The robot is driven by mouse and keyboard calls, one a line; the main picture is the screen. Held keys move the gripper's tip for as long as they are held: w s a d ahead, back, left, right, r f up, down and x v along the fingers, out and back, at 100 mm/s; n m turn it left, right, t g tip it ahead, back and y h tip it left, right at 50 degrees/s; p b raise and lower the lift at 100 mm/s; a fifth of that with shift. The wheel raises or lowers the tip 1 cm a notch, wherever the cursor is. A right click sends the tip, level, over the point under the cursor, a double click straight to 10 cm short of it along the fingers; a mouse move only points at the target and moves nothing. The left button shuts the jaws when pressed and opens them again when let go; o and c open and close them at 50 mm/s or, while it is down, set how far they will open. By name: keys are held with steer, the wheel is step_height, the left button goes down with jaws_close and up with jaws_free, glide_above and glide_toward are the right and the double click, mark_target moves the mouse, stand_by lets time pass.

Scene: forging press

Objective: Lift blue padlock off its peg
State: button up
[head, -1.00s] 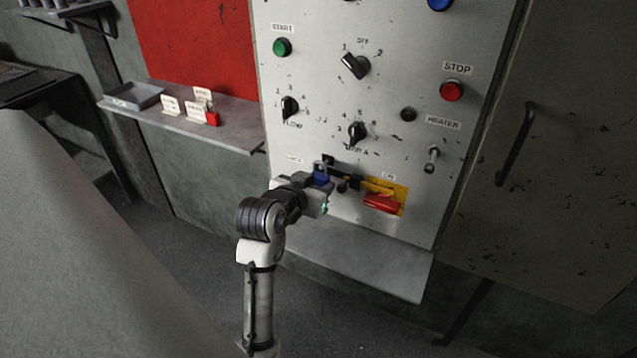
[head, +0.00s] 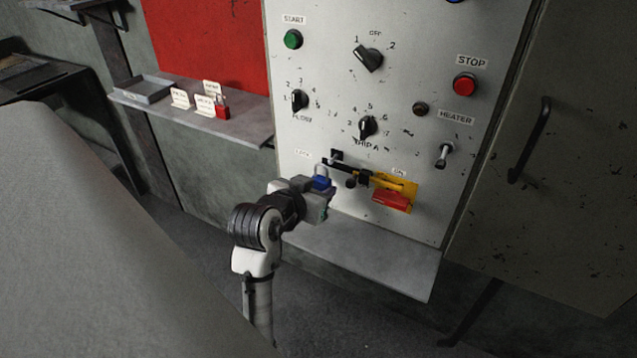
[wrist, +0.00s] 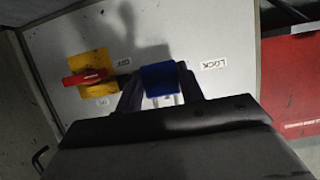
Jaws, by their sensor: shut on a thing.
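The blue padlock (head: 321,183) is between the jaws of my gripper (head: 318,190), just in front of the lower left of the control panel (head: 330,110). Its grey shackle points up in the head view. In the wrist view the blue body (wrist: 159,79) sits between the two dark fingers, with the shackle toward the palm. The dark peg (head: 337,155) by the LOCK label shows just above and right of the shackle. I cannot tell for sure whether the shackle is clear of it.
A red switch handle (head: 391,201) on a yellow plate (head: 411,191) is right of my gripper, with a dark bar beside it. A grey ledge (head: 365,255) juts out below. At left, a shelf (head: 245,125) holds a grey tray (head: 146,90), labels and a red padlock (head: 222,111).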

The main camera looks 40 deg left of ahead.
steer(key=s+d+b, duration=0.1)
steer(key=s+d, duration=0.1)
steer(key=s, duration=0.7)
steer(key=s+d+b, duration=0.1)
steer(key=s+d, duration=0.1)
steer(key=s, duration=0.8)
steer(key=shift+s+d, duration=0.25)
steer(key=shift+d, duration=0.1)
steer(key=shift+w, duration=0.1)
stand_by(0.3)
